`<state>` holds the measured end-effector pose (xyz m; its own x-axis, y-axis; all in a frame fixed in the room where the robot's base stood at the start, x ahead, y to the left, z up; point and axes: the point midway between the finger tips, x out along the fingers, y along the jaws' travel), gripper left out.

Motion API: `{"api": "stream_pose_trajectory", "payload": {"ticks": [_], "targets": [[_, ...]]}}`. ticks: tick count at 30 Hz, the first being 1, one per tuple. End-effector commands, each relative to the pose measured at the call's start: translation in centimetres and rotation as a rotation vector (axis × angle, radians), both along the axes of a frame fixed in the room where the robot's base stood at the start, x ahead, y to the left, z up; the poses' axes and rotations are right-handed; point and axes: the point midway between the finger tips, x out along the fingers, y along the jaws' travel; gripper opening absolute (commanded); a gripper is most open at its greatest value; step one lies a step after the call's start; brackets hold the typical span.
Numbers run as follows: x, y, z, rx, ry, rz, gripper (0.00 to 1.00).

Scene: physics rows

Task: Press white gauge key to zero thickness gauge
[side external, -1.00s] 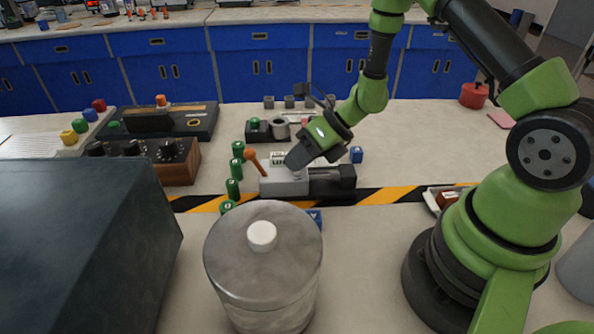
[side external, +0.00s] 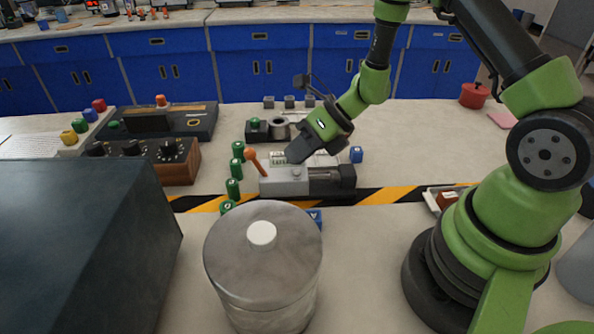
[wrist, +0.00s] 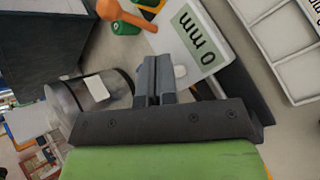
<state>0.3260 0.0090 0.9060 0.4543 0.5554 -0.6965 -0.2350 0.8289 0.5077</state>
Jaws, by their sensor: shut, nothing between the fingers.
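The thickness gauge (side external: 285,187) is a grey block with a dark part at its right end, in the middle of the bench. Its display (wrist: 195,35) reads "0 mm" in the wrist view; the display's text is too small to read in the side view. The white gauge key (wrist: 180,71) shows just right of my fingertips in the wrist view, partly beside the finger. It also appears as a small pale knob on the gauge top in the side view (side external: 297,173). My gripper (side external: 295,153) is shut and empty, slightly above the gauge; it also shows in the wrist view (wrist: 155,62).
An orange-knobbed lever (side external: 251,156) rises at the gauge's left end. Several green cylinders (side external: 233,188) stand left of it. A lidded jar (side external: 262,285) stands in front, and a dark box (side external: 80,250) fills the front left. A wooden knob box (side external: 150,160) is further left.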

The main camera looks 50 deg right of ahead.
Motion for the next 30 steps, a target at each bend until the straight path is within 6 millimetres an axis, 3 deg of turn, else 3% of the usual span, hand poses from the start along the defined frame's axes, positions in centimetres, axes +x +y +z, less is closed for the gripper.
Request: {"api": "stream_pose_trajectory", "payload": {"ticks": [15,30], "targets": [[0.0,0.0,4.6,-0.001,-0.002,0.001,0.00],[0.0,0.0,4.8,0.000,0.000,0.000,0.00]]}}
